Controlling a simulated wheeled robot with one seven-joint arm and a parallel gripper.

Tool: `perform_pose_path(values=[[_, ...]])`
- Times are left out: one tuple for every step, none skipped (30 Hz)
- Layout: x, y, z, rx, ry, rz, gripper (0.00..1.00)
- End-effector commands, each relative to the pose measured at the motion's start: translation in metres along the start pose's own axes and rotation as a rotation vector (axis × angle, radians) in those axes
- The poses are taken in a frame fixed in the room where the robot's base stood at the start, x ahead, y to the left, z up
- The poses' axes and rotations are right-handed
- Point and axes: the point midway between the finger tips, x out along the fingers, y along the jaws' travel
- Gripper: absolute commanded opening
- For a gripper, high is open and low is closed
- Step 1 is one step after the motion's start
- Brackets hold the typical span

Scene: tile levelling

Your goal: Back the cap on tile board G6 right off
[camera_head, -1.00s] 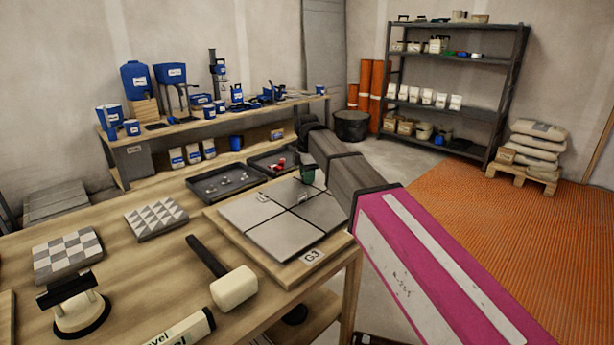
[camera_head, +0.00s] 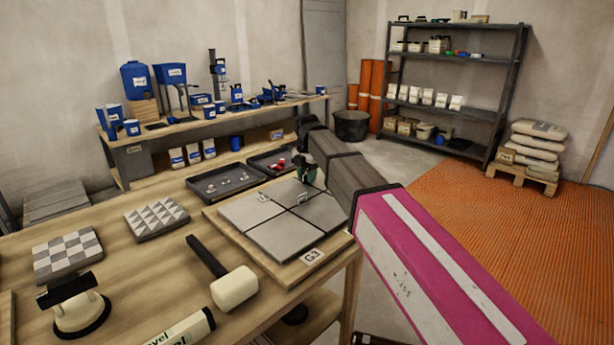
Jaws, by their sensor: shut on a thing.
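The tile board (camera_head: 287,278) lies at the right end of the near wooden table. Its label (camera_head: 312,256) looks like G3, not G6. Grey tiles (camera_head: 275,236) sit on it with dark joints crossing between them. A small pale clip (camera_head: 264,197) stands on the joint at left. Another small clip (camera_head: 302,198) shows just below my gripper. My gripper (camera_head: 307,178), small and dark green in this view, is over the board's far right part, shut on what seems to be the cap. The cap itself is hidden by the fingers.
Two dark trays (camera_head: 248,184) with small parts lie behind the board. A white mallet (camera_head: 234,288), a suction lifter (camera_head: 80,315), a level (camera_head: 180,332) and patterned tile samples (camera_head: 156,230) lie to the left.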

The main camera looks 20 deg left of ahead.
Motion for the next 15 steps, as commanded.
perform_pose_path(values=[[-0.0005,0.0008,0.0,-0.004,0.001,0.002,0.09],[-0.0005,0.0008,0.0,-0.005,0.001,0.002,0.09],[-0.0006,0.0008,0.0,-0.006,0.001,0.002,0.09],[-0.0006,0.0008,0.0,-0.006,0.001,0.002,0.09],[-0.0006,0.0009,0.0,-0.007,0.001,0.002,0.09],[-0.0006,0.0008,0.0,-0.006,0.001,0.002,0.09],[-0.0006,0.0008,0.0,-0.006,0.001,0.002,0.09],[-0.0005,0.0008,0.0,-0.006,0.001,0.002,0.09],[-0.0005,0.0008,0.0,-0.006,0.001,0.002,0.09],[-0.0005,0.0008,0.0,-0.006,0.001,0.002,0.09],[-0.0005,0.0009,0.0,-0.006,0.001,0.002,0.09],[-0.0006,0.0009,-0.0001,-0.006,0.001,0.002,0.09],[-0.0006,0.0009,0.0,-0.006,0.001,0.002,0.43],[-0.0005,0.0008,0.0,-0.005,0.001,0.002,0.52],[-0.0005,0.0008,0.0,-0.005,0.001,0.002,0.58]])
